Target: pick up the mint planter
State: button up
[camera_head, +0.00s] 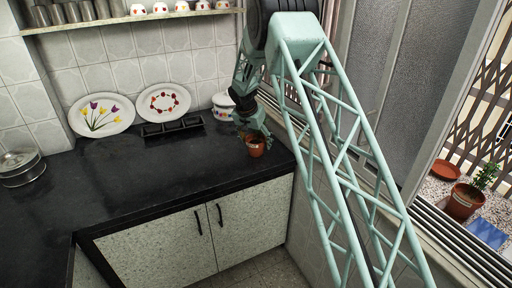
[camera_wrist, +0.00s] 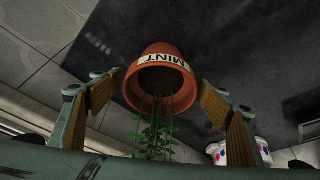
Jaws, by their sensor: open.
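The mint planter (camera_head: 256,147) is a small terracotta pot standing near the right end of the dark counter. In the wrist view the planter (camera_wrist: 148,57) appears upside down, with a white "MINT" label and green leaves (camera_wrist: 155,135) reaching towards the palm. My gripper (camera_head: 250,133) is just above and around the planter in the head view. In the wrist view its open wood-coloured fingers (camera_wrist: 160,85) are on either side of the pot, one left and one right. I cannot tell whether either finger touches it. The leaves are mostly hidden by my gripper in the head view.
A white lidded pot (camera_head: 221,108) and a black divided tray (camera_head: 172,128) stand behind, left of the planter. Two decorated plates (camera_head: 101,128) lean on the wall. A steel pot (camera_head: 20,167) is far left. The window frame (camera_head: 350,165) borders the right; the counter's middle is clear.

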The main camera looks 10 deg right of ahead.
aim_at(256, 142)
jog(key=shift+c, duration=0.9)
jog(key=c, duration=1.2)
jog(key=shift+r, duration=0.15)
jog(key=shift+r+p, duration=0.75)
jog(key=shift+r, duration=4.15)
jog(key=shift+f, duration=4.65)
